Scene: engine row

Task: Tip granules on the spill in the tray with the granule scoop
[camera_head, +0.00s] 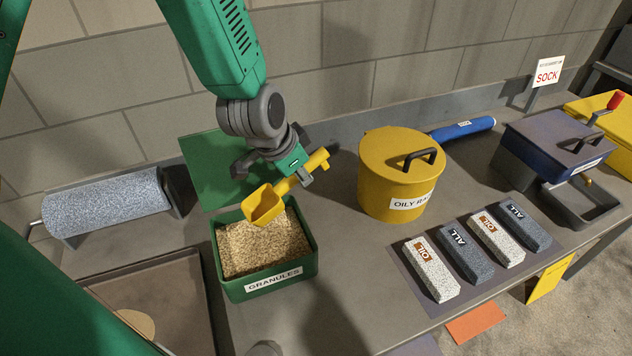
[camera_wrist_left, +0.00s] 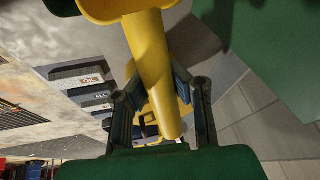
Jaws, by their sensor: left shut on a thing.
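My left gripper (camera_head: 276,166) is shut on the handle of the yellow granule scoop (camera_head: 264,205). The scoop's bowl hangs over the back left part of the green granules bin (camera_head: 268,285), above the granules (camera_head: 262,243). I cannot tell whether the bowl holds granules. In the left wrist view the fingers (camera_wrist_left: 163,105) flank the yellow scoop handle (camera_wrist_left: 155,70). The grey tray (camera_head: 196,300) lies at the lower left with a tan spill (camera_head: 137,322) in it, partly hidden by my green arm. My right gripper is not in view.
A green lid (camera_head: 208,170) lies behind the bin. A speckled grey roll (camera_head: 110,205) is at the left. A yellow oily rags can (camera_head: 385,185) stands right of the bin. Several oil and all blocks (camera_head: 466,252) lie on a mat. A blue lidded box (camera_head: 550,150) is farther right.

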